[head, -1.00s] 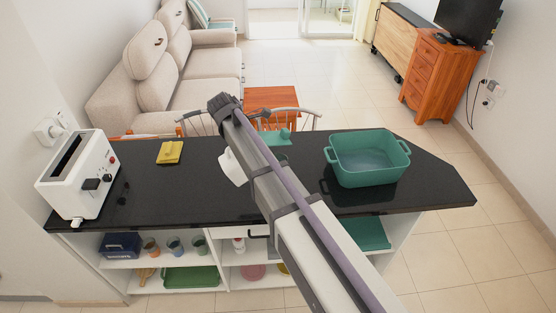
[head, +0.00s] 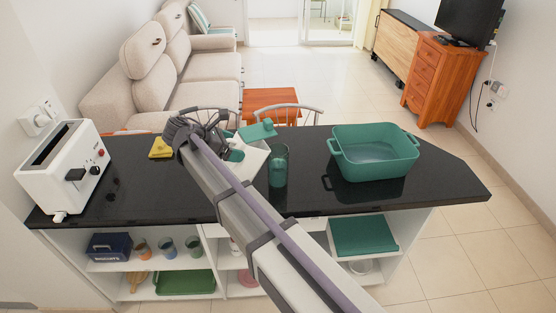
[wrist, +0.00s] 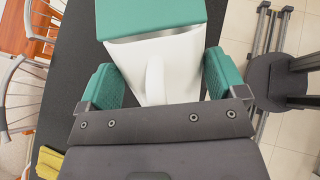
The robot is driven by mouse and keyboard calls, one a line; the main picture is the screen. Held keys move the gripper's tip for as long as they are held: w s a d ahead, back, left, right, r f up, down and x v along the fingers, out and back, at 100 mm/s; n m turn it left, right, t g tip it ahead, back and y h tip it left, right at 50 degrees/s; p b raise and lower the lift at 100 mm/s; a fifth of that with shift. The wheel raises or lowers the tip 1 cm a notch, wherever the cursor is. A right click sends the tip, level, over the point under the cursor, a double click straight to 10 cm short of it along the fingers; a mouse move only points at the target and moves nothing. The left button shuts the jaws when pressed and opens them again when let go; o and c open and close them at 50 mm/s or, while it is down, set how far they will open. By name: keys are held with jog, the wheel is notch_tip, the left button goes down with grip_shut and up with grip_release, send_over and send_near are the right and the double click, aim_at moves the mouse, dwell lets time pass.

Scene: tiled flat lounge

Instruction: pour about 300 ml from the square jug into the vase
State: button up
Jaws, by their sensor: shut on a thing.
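The square jug (head: 254,158) is white with a teal top piece (head: 258,131). In the head view it is partly hidden by my arm and looks tilted above the counter. The vase (head: 278,166), taken to be the dark green see-through cylinder, stands upright on the counter just right of the jug, apart from its top piece. My gripper (wrist: 162,85) is shut on the jug, its teal pads either side of the white body and handle (wrist: 155,78). No liquid stream shows, and the jug's contents are hidden.
The black counter (head: 450,187) carries a teal baking dish (head: 375,153) at right, a white toaster (head: 65,167) at left and a yellow cloth-like thing (head: 160,149). Chairs (head: 290,114) stand behind. Shelves below hold mugs and boxes. The counter's right end is clear.

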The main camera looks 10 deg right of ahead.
jog(key=a+f+h+b, duration=0.1)
jog(key=f+b, duration=0.1)
jog(key=b, duration=0.1)
jog(key=a+f+h+b, duration=0.1)
jog(key=f+b, duration=0.1)
jog(key=b, duration=0.1)
jog(key=a+f+h+b, duration=0.1)
jog(key=b, duration=0.2)
jog(key=shift+s+a+f+t, duration=0.3)
jog(key=shift+s+f, duration=0.05)
jog(key=shift+f, duration=0.05)
jog(key=h+b, duration=0.1)
jog(key=b, duration=0.1)
jog(key=a+f+b, duration=0.1)
jog(key=f+h+b, duration=0.1)
jog(key=b, duration=0.1)
jog(key=shift+s+a+f+t+h+b, duration=0.15)
jog(key=shift+s+a+t+h+b, duration=0.05)
jog(key=shift+a+t+h+b, duration=0.15)
jog(key=shift+a+f+h+b, duration=0.1)
jog(key=shift+a+h+b, duration=0.25)
jog(key=shift+b, duration=0.6)
jog(key=shift+d, duration=0.1)
